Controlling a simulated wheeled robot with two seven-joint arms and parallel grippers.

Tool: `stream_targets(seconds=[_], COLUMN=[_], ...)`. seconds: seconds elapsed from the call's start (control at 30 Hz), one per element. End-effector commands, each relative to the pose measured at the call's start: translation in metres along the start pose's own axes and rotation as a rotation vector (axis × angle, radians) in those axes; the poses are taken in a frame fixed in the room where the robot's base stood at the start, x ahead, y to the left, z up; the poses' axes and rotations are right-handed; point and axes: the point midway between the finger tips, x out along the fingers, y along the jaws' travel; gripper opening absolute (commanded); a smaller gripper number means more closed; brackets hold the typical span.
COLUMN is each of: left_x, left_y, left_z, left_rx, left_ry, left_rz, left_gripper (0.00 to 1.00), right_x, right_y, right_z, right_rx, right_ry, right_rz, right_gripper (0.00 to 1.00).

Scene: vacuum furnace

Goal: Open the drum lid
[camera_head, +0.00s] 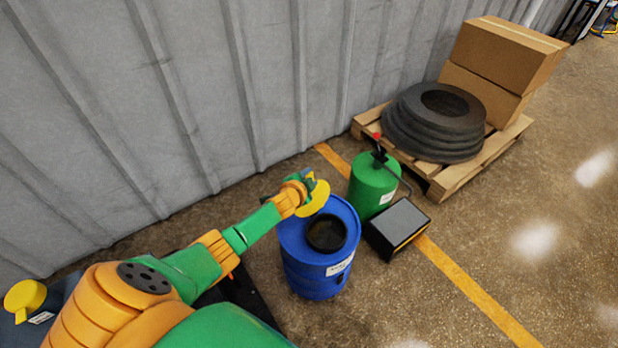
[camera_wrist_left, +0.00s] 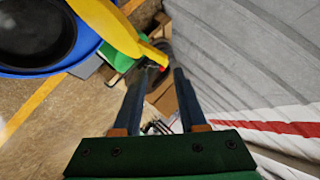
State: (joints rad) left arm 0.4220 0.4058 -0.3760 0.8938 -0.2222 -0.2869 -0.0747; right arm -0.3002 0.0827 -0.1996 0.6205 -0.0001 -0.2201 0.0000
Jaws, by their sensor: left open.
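The blue drum (camera_head: 312,272) stands on the floor in the middle of the head view. Its round dark opening (camera_head: 327,233) is uncovered. The yellow lid (camera_head: 314,199) stands tilted up at the back left of the opening. My left gripper (camera_head: 308,181) is right behind the lid in the head view, and its fingers are partly hidden there. In the left wrist view my left gripper (camera_wrist_left: 160,70) has its fingers apart with nothing between them. The lid (camera_wrist_left: 108,24) lies just left of the fingertips there, above the blue drum rim (camera_wrist_left: 88,45). My right gripper is not in view.
A green canister (camera_head: 371,188) and a dark box (camera_head: 398,222) stand close to the drum's right. A pallet (camera_head: 455,182) with stacked tyres (camera_head: 425,135) and cartons (camera_head: 506,52) is behind. A grey corrugated wall (camera_head: 200,90) runs close behind. Floor at front right is clear.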

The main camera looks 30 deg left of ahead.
Motion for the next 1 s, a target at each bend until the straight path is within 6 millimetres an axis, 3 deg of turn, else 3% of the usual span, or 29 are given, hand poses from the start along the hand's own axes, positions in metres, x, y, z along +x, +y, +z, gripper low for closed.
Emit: stream_targets(seconds=[0.13, 0.3, 0.47, 0.93, 1.0], left_x=[-0.011, -0.046, -0.068, -0.072, -0.074], left_y=[-0.002, -0.003, -0.001, 0.001, 0.009], left_z=[-0.002, -0.004, -0.003, -0.001, 0.005], left_rx=[0.0, 0.001, 0.002, 0.001, -0.011], left_ry=[0.001, 0.001, 0.0, -0.001, -0.019], left_rz=[0.002, 0.002, 0.0, 0.0, 0.021], left_gripper=[0.41, 0.41, 0.41, 0.41, 0.41], right_x=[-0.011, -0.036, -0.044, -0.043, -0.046], right_y=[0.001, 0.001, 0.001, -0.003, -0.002], right_z=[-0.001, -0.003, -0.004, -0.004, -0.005], right_rx=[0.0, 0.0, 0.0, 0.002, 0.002], right_ry=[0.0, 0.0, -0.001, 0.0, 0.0], right_rz=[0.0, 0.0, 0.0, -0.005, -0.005], right_gripper=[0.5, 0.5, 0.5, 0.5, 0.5])
